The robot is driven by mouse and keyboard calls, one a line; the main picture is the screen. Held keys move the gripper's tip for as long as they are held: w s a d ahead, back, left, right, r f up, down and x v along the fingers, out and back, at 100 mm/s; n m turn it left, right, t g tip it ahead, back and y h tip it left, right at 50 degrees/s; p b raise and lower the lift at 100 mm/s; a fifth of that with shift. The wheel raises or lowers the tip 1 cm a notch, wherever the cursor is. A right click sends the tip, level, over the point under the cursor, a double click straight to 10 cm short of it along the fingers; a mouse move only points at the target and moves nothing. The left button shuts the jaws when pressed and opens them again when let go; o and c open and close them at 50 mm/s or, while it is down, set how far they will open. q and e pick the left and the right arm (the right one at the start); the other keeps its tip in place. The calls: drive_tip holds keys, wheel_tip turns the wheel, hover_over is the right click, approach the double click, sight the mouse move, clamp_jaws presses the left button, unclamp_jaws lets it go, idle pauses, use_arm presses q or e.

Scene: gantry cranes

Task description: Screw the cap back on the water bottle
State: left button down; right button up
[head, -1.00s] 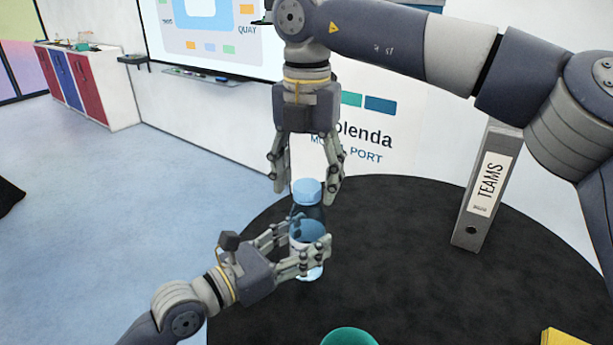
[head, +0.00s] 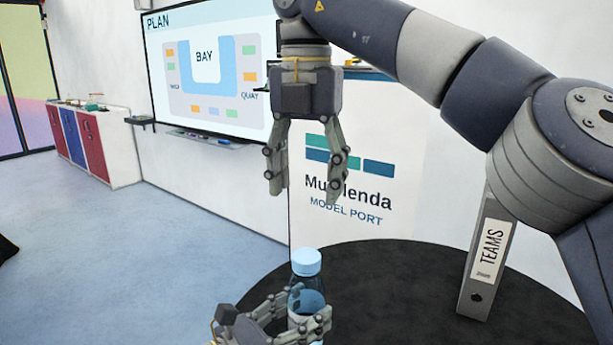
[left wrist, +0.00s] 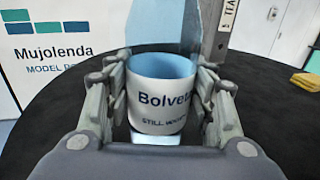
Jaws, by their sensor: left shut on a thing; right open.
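The water bottle (head: 307,301) stands upright on the black round table, clear blue with a white label. My left gripper (head: 301,317) is shut around the bottle's body from the left, below the cap. In the left wrist view the bottle's label (left wrist: 160,108) shows between the fingers, and the cap is out of that view. My right gripper (head: 305,190) points down above the cap, open and empty, with a clear gap to it.
A grey binder marked TEAMS (head: 487,255) stands at the table's right, under my right arm. The black tabletop (head: 405,290) is bare between bottle and binder. A yellow item (left wrist: 306,82) lies at the right in the left wrist view. A white wall panel (head: 350,225) stands behind.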

use_arm(q)
drive_tip(key=c, duration=0.6)
unclamp_jaws()
drive_tip(key=shift+c, duration=0.2)
drive_tip(key=v, duration=1.2)
drive_tip(key=shift+a, duration=0.1)
